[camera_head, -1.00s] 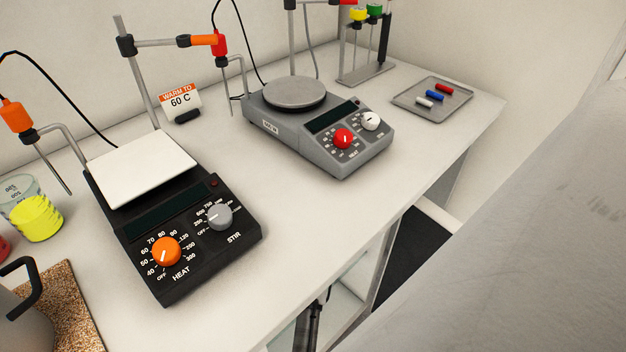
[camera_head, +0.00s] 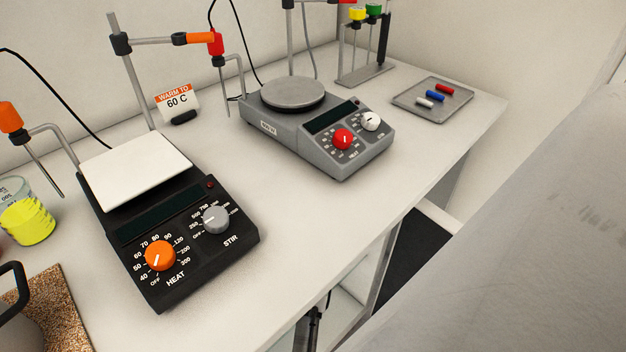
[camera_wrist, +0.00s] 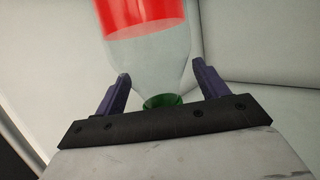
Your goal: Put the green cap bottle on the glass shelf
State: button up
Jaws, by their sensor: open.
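In the wrist view, a clear bottle (camera_wrist: 150,52) with red liquid and a green cap (camera_wrist: 163,101) fills the upper middle. Its neck and cap point toward the palm of my gripper (camera_wrist: 160,72). My gripper is open, with one dark finger on each side of the bottle's shoulder and neck. Gaps show between the fingers and the bottle. The bottle's far end is cut off by the frame edge. Neither the bottle nor my gripper can be made out in the head view. I cannot identify the glass shelf with certainty in either view.
The white bench (camera_head: 270,235) carries a black hotplate (camera_head: 195,262), a grey hotplate (camera_head: 350,150), a beaker of yellow liquid (camera_head: 28,222) and a small tray (camera_head: 405,100). A rack (camera_head: 365,76) stands at the back. Open space shows under the bench's front edge.

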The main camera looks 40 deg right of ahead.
jog(key=v, duration=1.2)
jog(key=shift+b, duration=0.3)
jog(key=shift+r, duration=0.1)
